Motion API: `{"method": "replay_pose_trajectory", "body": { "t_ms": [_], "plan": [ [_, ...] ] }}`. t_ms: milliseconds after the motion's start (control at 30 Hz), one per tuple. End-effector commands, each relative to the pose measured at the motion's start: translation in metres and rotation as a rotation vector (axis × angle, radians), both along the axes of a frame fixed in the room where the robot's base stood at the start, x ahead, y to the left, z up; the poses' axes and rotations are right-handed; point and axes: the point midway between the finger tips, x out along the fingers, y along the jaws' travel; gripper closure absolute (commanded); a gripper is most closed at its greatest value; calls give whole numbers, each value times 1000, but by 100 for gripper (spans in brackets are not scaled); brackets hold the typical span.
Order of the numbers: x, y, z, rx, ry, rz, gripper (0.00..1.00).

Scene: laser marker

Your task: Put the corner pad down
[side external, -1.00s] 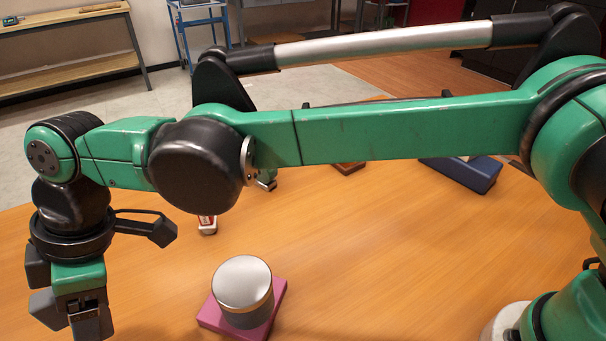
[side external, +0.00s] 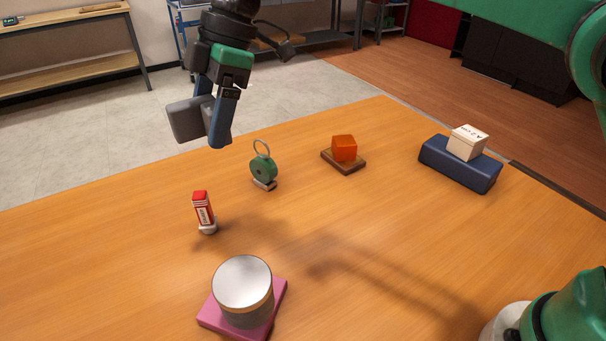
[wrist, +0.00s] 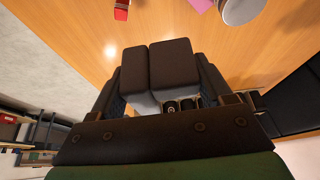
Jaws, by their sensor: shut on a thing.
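A dark grey padded block, which I take to be the corner pad (side external: 186,119), is held between the blue-sided fingers of my gripper (side external: 209,112) in the side view. In the wrist view the pad (wrist: 172,65) shows as two dark blocks side by side with a narrow seam, between the fingers of my gripper (wrist: 160,85). The fingers are shut on it. Its underside and where the fingers touch it are partly hidden.
On the table stand a red-and-white bottle (side external: 204,212), a green round item with a ring (side external: 263,167), an orange cube (side external: 344,148) on a wooden base, a white box (side external: 467,142) on a blue block (side external: 459,170), and a silver tin (side external: 243,288) on a pink pad (side external: 279,298).

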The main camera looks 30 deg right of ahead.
Motion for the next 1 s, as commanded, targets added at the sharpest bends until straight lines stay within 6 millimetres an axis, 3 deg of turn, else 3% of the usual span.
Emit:
{"method": "replay_pose_trajectory", "body": {
  "t_ms": [33,167,267,367,500,600,700,833,1000],
  "plan": [
    [8,-32,2,0,1,-18,76],
    [13,-110,4,1,1,-23,76],
    [5,-170,5,1,1,-28,76],
    [-14,-228,5,1,1,-33,76],
    [-58,-299,3,1,3,-40,76],
    [-95,-336,0,1,1,-45,76],
    [-130,-360,-3,2,2,-48,76],
    [-163,-375,-7,2,0,-49,76],
    [-181,-382,-14,0,-1,-48,76]
  ]
}}
